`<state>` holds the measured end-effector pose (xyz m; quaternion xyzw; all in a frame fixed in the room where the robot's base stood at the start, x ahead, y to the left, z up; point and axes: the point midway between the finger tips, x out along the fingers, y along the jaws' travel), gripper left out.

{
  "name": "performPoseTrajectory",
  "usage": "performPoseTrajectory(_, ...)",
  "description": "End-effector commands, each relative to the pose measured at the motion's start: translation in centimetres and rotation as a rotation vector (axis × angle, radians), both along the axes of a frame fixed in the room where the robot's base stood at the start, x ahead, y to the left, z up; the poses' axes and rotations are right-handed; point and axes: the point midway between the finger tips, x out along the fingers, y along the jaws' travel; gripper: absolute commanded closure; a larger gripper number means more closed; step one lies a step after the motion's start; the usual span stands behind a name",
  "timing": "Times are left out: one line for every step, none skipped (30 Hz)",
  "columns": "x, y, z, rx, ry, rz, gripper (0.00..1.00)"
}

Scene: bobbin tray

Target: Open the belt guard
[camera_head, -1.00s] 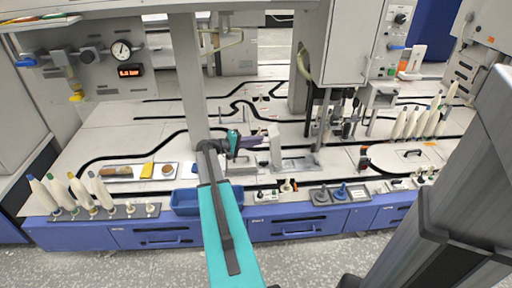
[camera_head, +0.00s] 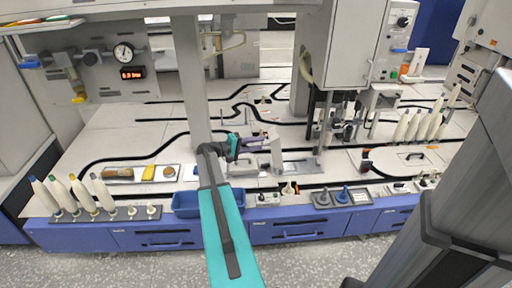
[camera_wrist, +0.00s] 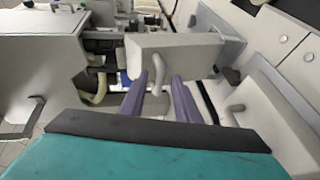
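In the wrist view a pale box-like cover (camera_wrist: 190,58) with a grey bar handle (camera_wrist: 157,72) is straight ahead; it looks like the belt guard, and it appears closed. My gripper (camera_wrist: 158,88) has two purple fingers, set apart, one on each side of the handle's lower end. No contact between fingers and handle can be made out.
A blue tray (camera_head: 186,211) sits at the bench's front edge below my arm. Several bobbin cones (camera_head: 80,193) stand at left and more (camera_head: 415,126) at right. A pale post (camera_head: 191,90) rises close to my arm. A grey cabinet (camera_head: 352,45) hangs above right.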

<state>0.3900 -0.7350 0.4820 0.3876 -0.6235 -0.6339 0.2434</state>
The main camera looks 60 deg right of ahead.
Motion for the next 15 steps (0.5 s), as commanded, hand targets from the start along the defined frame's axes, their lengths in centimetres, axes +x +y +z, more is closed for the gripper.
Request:
performPoseTrajectory(0.3,0.4,0.2,0.000,0.000,0.001,0.71)
performPoseTrajectory(0.4,0.6,0.2,0.000,0.000,0.001,0.71)
performPoseTrajectory(0.6,0.9,0.3,0.000,-0.001,0.002,0.71)
performPoseTrajectory(0.8,1.1,0.4,0.000,-0.001,0.002,0.71)
performPoseTrajectory(1.0,1.4,0.5,0.000,-0.001,0.002,0.71)
performPoseTrajectory(1.3,1.9,0.6,0.000,-0.001,0.002,0.71)
performPoseTrajectory(1.6,2.2,0.7,0.000,-0.001,0.002,0.71)
performPoseTrajectory(1.9,2.6,0.7,0.000,-0.001,0.002,0.71)
performPoseTrajectory(2.2,3.1,0.9,0.000,-0.001,0.003,0.71)
performPoseTrajectory(2.5,3.5,1.0,0.000,-0.001,0.003,0.71)
performPoseTrajectory(2.8,3.8,1.1,0.000,-0.001,0.003,0.71)
performPoseTrajectory(3.2,4.4,1.2,0.001,0.000,0.003,0.71)
performPoseTrajectory(3.4,4.8,1.3,0.001,0.000,0.003,0.71)
performPoseTrajectory(3.7,5.1,1.4,0.001,0.000,0.003,0.71)
performPoseTrajectory(4.1,5.7,1.5,0.001,0.000,0.004,0.71)
